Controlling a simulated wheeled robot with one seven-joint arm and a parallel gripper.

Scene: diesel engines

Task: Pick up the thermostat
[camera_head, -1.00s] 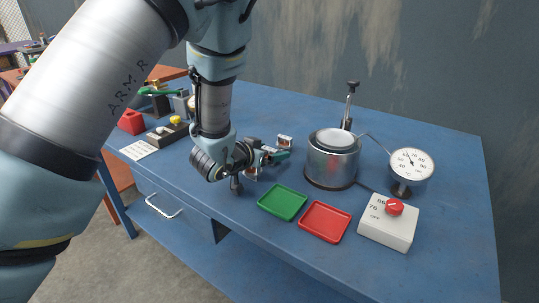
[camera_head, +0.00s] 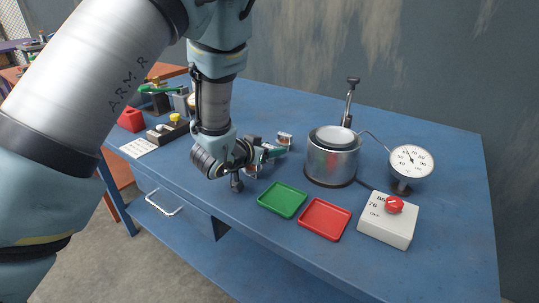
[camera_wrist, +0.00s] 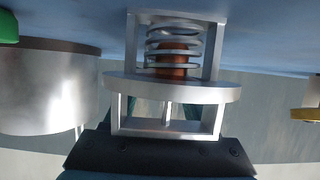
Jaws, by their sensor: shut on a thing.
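The thermostat (camera_wrist: 168,88) fills the middle of the wrist view, with a metal frame, a round flange, a coil spring and a copper-coloured core. My gripper (camera_wrist: 165,112) is shut on it, its teal fingers mostly hidden behind the frame. In the head view the thermostat (camera_head: 285,138) shows small at the tip of my gripper (camera_head: 276,151), left of the steel pot. I cannot tell whether it touches the table.
The steel pot (camera_head: 332,160) stands to the right, with a dial gauge (camera_head: 411,162) and a white control box (camera_head: 388,222) beyond. A green tray (camera_head: 282,200) and a red tray (camera_head: 324,219) lie in front.

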